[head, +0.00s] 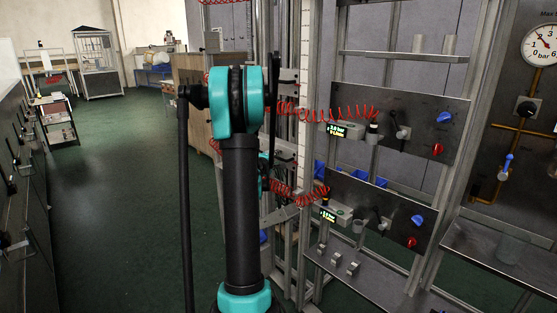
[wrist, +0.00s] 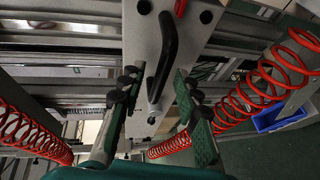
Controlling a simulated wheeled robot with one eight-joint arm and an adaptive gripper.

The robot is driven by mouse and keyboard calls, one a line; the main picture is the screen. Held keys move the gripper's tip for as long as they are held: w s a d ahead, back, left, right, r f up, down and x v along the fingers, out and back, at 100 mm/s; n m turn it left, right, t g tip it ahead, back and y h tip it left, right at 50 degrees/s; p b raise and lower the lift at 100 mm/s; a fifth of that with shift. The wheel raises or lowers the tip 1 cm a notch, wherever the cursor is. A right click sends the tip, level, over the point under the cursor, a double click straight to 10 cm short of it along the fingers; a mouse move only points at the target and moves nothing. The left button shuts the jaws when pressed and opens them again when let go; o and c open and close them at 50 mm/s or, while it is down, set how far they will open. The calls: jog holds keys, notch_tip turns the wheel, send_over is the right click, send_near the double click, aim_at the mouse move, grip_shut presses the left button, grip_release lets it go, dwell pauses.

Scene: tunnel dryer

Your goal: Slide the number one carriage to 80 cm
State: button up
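In the wrist view a grey plate (wrist: 192,50), likely part of a carriage, carries a black curved handle (wrist: 168,45). No number on it is readable. My gripper (wrist: 158,88) is open, with its two padded fingers on either side of the handle's lower end and of the plate. Whether a finger touches the handle I cannot tell. In the head view my own arm hides the gripper and most of the carriage area. A pale upright scale strip (head: 304,125) runs along the frame; its marks are too small to read.
Red coiled hoses lead to an upper panel (head: 425,118) and a lower panel (head: 372,205) with knobs and green displays. Coils (wrist: 275,85) hang on both sides in the wrist view. A blue bin (wrist: 282,118) is at right. Open green floor (head: 125,165) lies left of my arm.

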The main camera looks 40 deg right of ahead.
jog(key=shift+w+d+f, duration=0.15)
jog(key=shift+w+d, duration=0.05)
jog(key=shift+d, duration=0.25)
grip_shut()
